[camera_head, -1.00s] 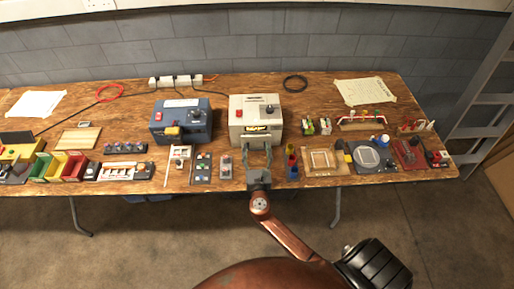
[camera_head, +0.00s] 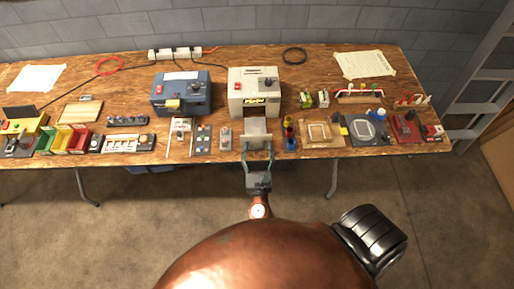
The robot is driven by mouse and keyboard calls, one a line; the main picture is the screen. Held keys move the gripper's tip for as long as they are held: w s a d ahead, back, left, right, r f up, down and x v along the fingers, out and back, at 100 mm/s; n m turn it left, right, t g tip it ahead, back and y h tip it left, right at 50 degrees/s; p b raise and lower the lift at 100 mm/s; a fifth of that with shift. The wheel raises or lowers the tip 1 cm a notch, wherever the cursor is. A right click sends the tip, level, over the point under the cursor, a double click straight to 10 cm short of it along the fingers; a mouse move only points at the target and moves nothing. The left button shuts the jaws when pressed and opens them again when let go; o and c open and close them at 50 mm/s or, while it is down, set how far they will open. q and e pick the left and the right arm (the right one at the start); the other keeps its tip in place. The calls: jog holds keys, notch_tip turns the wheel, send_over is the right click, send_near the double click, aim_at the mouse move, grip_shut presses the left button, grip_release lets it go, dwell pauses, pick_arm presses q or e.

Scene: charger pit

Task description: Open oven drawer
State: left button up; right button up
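The oven is a light grey box (camera_head: 236,89) with a red button and a dark knob on top, standing at the middle of the bench. Its drawer (camera_head: 257,128) sticks out from the front towards me as a pale flat tray. My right gripper (camera_head: 257,143) is at the drawer's front end. Its two fingers are spread apart, one near each side of the tray. I cannot tell if they touch it. The inside of the oven is mostly hidden. My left gripper is not in view.
A blue box (camera_head: 182,94) stands left of the oven. Small panels and coloured bins (camera_head: 68,139) line the front of the wooden bench (camera_head: 345,113). The floor (camera_head: 110,225) before the bench is clear.

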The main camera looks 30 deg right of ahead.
jog(key=v, duration=1.2)
dwell(0.5)
jog(key=s+d+f+m+g+y, duration=0.2)
jog(key=s+f+m+g, duration=0.1)
jog(key=f, duration=0.9)
jog(key=s+d+f+m+g+y, duration=0.1)
jog(key=s+d+f+m+g, duration=0.15)
jog(key=f, duration=0.85)
jog(key=s+d+f+m+g+y, duration=0.1)
jog(key=s+f+m+g+y, duration=0.15)
jog(key=f, duration=0.95)
jog(key=s+d+f+m+g+y, duration=0.1)
jog(key=s+f+m+g, duration=0.1)
jog(key=s+f+m, duration=0.4)
jog(key=s+d+f+m+g+y+p, duration=0.1)
jog(key=s+f+m, duration=0.6)
jog(key=s, duration=0.7)
jog(key=s+d+f+m+g+y+p, duration=0.1)
jog(key=s+d+f+m+g+y, duration=0.1)
jog(key=s+f+m, duration=0.5)
jog(key=s+g, duration=0.1)
jog(key=s, duration=0.3)
jog(key=shift+g, duration=0.4)
